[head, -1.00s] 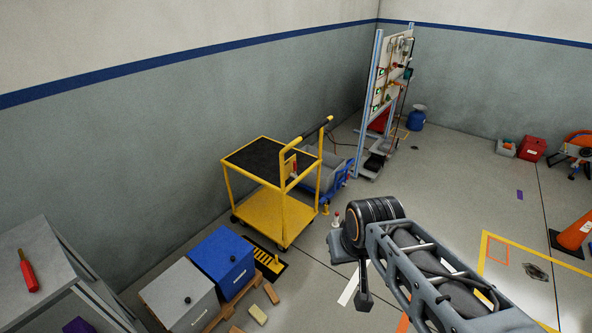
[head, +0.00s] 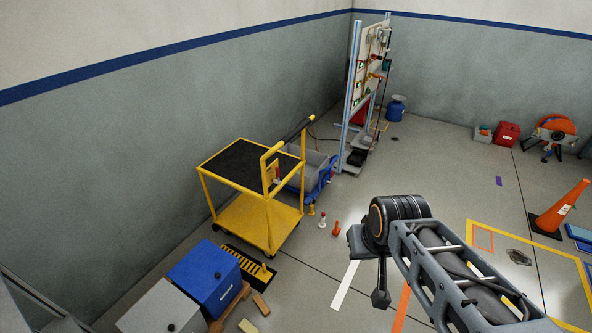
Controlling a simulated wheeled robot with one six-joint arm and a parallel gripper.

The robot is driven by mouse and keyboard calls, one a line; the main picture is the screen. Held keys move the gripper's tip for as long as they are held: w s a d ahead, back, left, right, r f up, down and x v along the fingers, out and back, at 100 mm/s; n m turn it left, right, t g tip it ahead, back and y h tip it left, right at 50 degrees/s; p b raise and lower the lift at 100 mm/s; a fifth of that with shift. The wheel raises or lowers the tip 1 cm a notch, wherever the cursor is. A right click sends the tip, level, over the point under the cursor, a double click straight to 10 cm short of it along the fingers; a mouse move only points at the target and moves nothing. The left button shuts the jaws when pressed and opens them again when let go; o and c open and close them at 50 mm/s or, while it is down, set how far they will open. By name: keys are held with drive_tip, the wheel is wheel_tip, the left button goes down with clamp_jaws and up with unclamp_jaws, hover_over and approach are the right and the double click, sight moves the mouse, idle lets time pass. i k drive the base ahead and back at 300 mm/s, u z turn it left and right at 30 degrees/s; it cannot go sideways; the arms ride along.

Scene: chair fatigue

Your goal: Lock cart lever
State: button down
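A yellow cart (head: 262,226) with a black top stands by the left wall, its push handle at the right end. A small red and yellow part (head: 276,174) sits near the handle; I cannot tell if it is a lever. On the floor in front of the cart is a black and yellow striped plate (head: 240,258) with a short yellow upright piece (head: 263,268). My gripper (head: 381,298) hangs at the end of my arm, right of the cart and well apart from it. It looks empty, but its fingers are too small and dark to read.
A blue box (head: 206,272) and a grey box (head: 163,308) are at lower left. An orange cone (head: 562,208) stands at right. The middle floor is open.

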sight(278, 175)
drive_tip(key=i, duration=1)
drive_tip(key=u, duration=0.7)
